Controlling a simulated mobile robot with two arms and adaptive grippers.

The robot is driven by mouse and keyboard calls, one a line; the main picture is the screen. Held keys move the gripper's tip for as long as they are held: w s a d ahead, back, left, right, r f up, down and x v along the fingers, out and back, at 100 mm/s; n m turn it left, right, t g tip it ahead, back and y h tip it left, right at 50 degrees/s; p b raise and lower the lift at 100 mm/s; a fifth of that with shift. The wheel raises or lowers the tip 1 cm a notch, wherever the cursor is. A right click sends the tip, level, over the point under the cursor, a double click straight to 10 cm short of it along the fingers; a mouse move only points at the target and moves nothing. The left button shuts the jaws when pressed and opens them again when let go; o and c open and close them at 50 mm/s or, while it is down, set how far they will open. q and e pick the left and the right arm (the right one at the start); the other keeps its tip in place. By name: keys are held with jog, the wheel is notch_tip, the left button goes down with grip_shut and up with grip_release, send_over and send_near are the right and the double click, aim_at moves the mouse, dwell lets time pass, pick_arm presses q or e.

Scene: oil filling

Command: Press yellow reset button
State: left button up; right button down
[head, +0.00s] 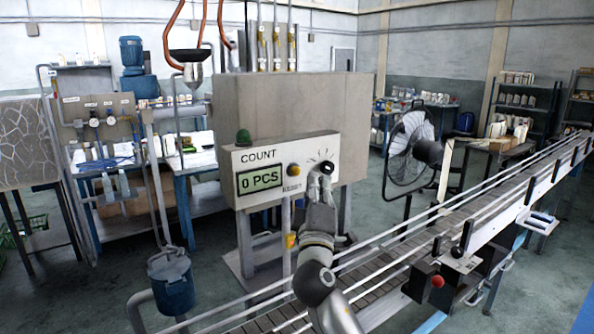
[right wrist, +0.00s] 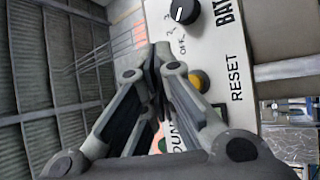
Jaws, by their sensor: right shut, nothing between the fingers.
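The yellow reset button (head: 293,169) sits on the pale control panel, right of the green display (head: 260,180) reading "0 PCS". It also shows in the right wrist view (right wrist: 201,80), beside the word RESET and partly covered by a finger. My right gripper (head: 321,168) is shut and empty, in front of the panel to the right of the button. In the right wrist view, its fingertips (right wrist: 157,55) are together, and the button is right of and below them. I cannot tell whether they touch the panel. My left gripper is not in view.
A black and white selector knob (right wrist: 185,11) is on the same panel. A green dome (head: 243,137) sits on top of the panel box. A conveyor (head: 400,247) runs below and to the right. A black fan (head: 408,150) stands behind it.

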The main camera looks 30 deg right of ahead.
jog(key=shift+s+d, duration=0.1)
jog(key=shift+s, duration=1)
